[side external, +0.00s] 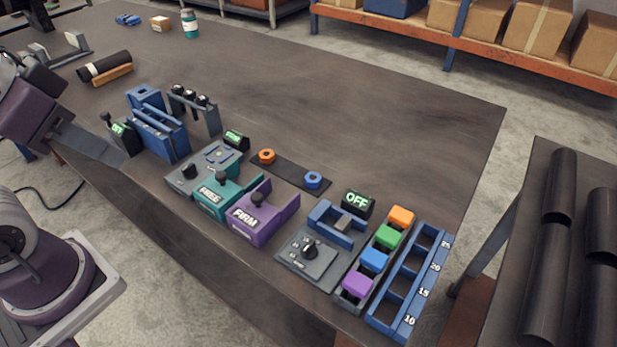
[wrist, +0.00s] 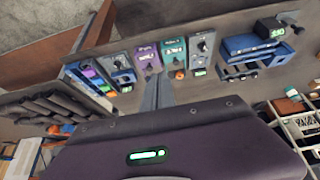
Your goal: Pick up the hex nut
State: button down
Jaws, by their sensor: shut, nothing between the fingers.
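Two small ring-shaped parts lie on a dark strip (side external: 289,172) in the middle of the table: an orange one (side external: 267,156) and a blue one (side external: 313,180). Both look nut-like with a central hole; I cannot tell which is the hex nut. My gripper (wrist: 160,80) is shut and empty. In the side view, my gripper (side external: 118,158) is at the left, well away from both parts.
Blue fixtures (side external: 158,133) stand near my gripper. A teal FREE block (side external: 215,197) and a purple FIRM block (side external: 258,215) stand in front of the strip. Coloured blocks and a blue slotted rack (side external: 428,268) are at right. The table behind the strip is clear.

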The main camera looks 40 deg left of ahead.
dwell(0.4)
jog(key=c, duration=0.9)
grip_release()
jog(key=m+g, duration=0.6)
jog(key=m, duration=1.8)
send_over(313, 177)
jog(key=a, duration=0.1)
notch_tip(313, 177, down, 19)
jog(key=shift+a+f, duration=0.1)
jog(key=f, duration=0.4)
jog(key=d+f, duration=0.1)
jog(key=f, duration=0.2)
